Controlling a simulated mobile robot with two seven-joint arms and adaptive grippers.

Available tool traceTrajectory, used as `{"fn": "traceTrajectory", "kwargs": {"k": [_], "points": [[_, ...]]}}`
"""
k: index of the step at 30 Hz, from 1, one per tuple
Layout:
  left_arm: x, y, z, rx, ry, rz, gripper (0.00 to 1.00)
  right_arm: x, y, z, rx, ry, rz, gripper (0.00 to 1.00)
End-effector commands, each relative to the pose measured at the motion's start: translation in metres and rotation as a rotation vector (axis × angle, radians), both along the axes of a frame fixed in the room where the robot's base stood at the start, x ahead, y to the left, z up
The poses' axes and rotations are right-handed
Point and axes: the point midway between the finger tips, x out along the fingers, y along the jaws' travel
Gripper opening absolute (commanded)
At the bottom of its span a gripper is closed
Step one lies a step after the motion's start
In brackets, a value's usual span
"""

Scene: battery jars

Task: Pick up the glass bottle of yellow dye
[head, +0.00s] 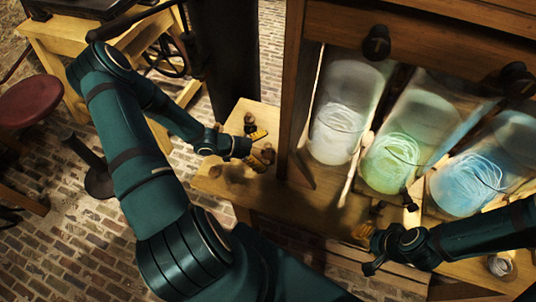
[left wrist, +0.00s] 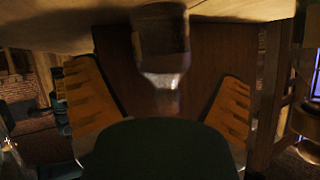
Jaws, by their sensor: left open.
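My left gripper (head: 259,149) is open at the wooden ledge, its orange finger pads apart. In the left wrist view the open gripper (left wrist: 165,95) has a small glass bottle (left wrist: 162,60) with a dark body and a paler, clear-looking part ahead, between the fingers and apart from both. In the head view a small brownish bottle (head: 268,154) shows by the fingertips; it may be the same one. Its dye colour is too dark to tell. My right gripper (head: 367,247) hovers in front of the cabinet at lower right; its opening is unclear.
Other small bottles stand close by on the ledge, one behind (head: 249,121) and one in front (head: 235,171). Large glass jars, white (head: 340,125), green (head: 391,165) and blue (head: 467,185), stand in the wooden cabinet. A wooden post (head: 291,85) rises right of the left gripper.

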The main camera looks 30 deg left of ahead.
Motion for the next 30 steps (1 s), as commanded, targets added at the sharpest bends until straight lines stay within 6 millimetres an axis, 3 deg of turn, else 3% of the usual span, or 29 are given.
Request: {"fn": "traceTrajectory", "kwargs": {"k": [6, 15, 22, 30], "points": [[0.016, -0.019, -0.013, -0.002, 0.000, -0.001, 0.94, -0.001, 0.000, -0.005, 0.000, 0.003, 0.002, 0.47], [0.019, -0.021, -0.014, 0.001, -0.001, 0.000, 0.94, -0.002, 0.000, -0.005, 0.000, 0.004, 0.003, 0.47], [0.018, -0.021, -0.014, 0.001, -0.001, 0.000, 0.14, -0.002, 0.000, -0.005, 0.000, 0.003, 0.002, 0.47], [0.018, -0.022, -0.014, 0.000, -0.001, -0.001, 0.10, -0.001, 0.000, -0.005, 0.000, 0.003, 0.002, 0.47]]}}
